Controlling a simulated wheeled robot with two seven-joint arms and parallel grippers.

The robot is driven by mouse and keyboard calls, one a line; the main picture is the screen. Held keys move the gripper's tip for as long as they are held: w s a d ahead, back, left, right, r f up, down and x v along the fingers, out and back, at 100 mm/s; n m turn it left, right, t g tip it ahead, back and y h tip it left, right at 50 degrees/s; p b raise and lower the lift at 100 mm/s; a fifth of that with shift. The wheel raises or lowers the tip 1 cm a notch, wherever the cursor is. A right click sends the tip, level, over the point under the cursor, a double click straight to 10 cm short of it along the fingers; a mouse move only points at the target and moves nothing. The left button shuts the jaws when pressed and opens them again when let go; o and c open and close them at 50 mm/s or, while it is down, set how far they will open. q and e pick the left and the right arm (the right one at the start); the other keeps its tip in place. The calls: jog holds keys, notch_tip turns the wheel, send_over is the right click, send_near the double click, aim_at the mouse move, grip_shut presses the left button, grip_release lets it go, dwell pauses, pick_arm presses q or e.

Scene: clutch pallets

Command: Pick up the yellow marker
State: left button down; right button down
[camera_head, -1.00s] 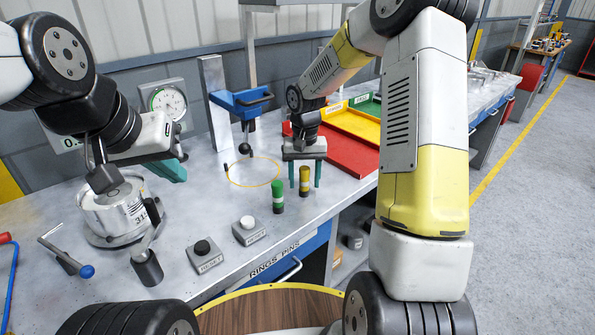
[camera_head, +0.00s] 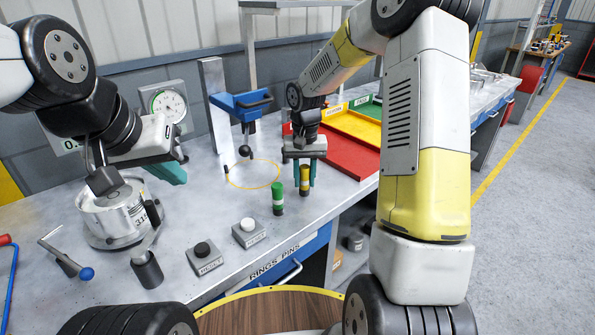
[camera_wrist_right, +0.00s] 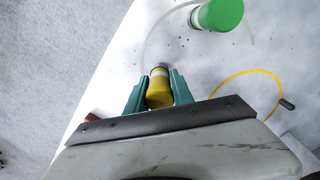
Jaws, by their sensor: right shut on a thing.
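The yellow marker (camera_head: 305,180) stands upright on the bench near its front edge. My right gripper (camera_head: 305,182) is over it from above, with its teal fingers shut on the marker's two sides. In the right wrist view the yellow marker (camera_wrist_right: 159,88) sits between the two fingers (camera_wrist_right: 158,90). The green marker (camera_head: 278,198) stands upright just to the left, apart from the fingers; it also shows in the right wrist view (camera_wrist_right: 220,14). My left gripper (camera_head: 172,170) is at the left above the bench, near the metal canister; its fingers are seen edge-on.
Red, yellow and green trays (camera_head: 349,152) lie behind and right of my right gripper. A blue fixture on a stand (camera_head: 240,105) rises behind, near a yellow circle (camera_head: 253,173). Two button boxes (camera_head: 249,233) sit in front. A metal canister (camera_head: 112,217) stands left.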

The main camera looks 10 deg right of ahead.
notch_tip(320, 180, up, 2)
jog(key=shift+r, duration=0.2)
jog(key=s+a, duration=0.3)
jog(key=s, duration=0.4)
jog(key=s+a+r, duration=0.1)
jog(key=s+a, duration=0.2)
jog(key=s, duration=0.4)
jog(key=shift+s+a+r, duration=0.25)
jog(key=shift+s+a, duration=0.05)
